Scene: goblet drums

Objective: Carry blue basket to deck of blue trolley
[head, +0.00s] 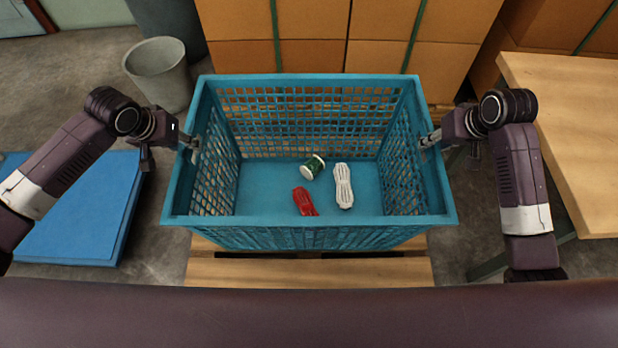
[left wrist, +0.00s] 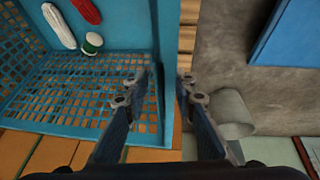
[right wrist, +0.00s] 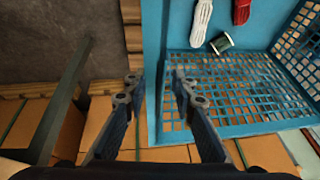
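The blue basket (head: 310,219) stands upright on a wooden slatted support in the middle of the head view. It holds a red bundle (head: 305,201), a white rope bundle (head: 343,186) and a green-and-white spool (head: 312,167). My left gripper (head: 188,145) is open, its fingers on either side of the basket's left wall. The left wrist view shows that wall's rim (left wrist: 166,60) between the fingers. My right gripper (head: 430,141) is open around the right wall, whose rim (right wrist: 154,60) shows between its fingers. A flat blue deck (head: 75,215), apparently the trolley's, lies low at left.
The wooden support (head: 310,272) is under the basket. Stacked cardboard boxes (head: 330,45) stand close behind it. A grey bin (head: 160,73) stands behind left. A wooden table (head: 580,130) is close on the right. Bare floor lies between basket and blue deck.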

